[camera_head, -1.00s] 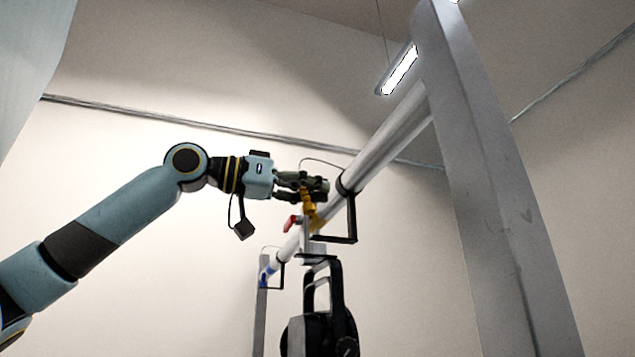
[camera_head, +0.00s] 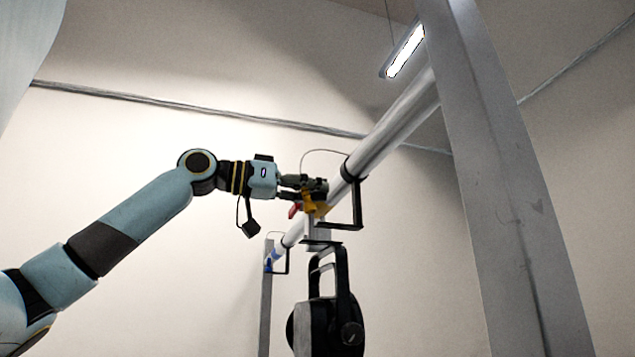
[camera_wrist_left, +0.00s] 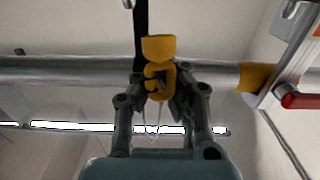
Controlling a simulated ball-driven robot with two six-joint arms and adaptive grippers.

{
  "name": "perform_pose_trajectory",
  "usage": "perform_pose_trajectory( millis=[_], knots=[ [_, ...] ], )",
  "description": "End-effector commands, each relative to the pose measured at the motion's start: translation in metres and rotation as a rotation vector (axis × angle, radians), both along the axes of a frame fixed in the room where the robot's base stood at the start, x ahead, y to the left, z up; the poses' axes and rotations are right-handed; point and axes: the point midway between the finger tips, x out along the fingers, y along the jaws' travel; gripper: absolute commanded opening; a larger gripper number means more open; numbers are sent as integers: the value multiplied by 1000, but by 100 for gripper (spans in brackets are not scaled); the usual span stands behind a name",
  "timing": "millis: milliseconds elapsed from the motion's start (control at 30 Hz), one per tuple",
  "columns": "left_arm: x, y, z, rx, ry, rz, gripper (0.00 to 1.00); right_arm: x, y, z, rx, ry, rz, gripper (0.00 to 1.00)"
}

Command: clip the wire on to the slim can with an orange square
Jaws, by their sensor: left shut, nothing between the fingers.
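My left gripper (camera_head: 312,187) is at the overhead bar (camera_head: 385,130), beside a yellow clamp piece (camera_head: 309,202). Its fingers are shut with nothing held between them. In the left wrist view the fingertips (camera_wrist_left: 160,88) are close together at a yellow piece (camera_wrist_left: 158,48) in front of the bar; whether they touch it I cannot tell. A black can (camera_head: 322,326) hangs below the bar on its bracket. I see no orange square on it. A thin dark wire (camera_head: 325,152) arcs above the gripper to the bar. My right gripper is not in view.
A grey upright post (camera_head: 500,180) stands close on the right. A black frame (camera_head: 357,205) hangs from the bar beside the gripper. A red handle (camera_head: 294,210) is just below the gripper. The space left of the can is clear.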

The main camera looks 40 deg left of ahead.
Motion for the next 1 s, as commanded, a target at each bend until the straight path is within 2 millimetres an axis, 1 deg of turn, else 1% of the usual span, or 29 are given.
perform_pose_trajectory(
  millis=[1000],
  knots=[
    [34,45,0,-3,1,0,0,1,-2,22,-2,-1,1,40]
  ],
)
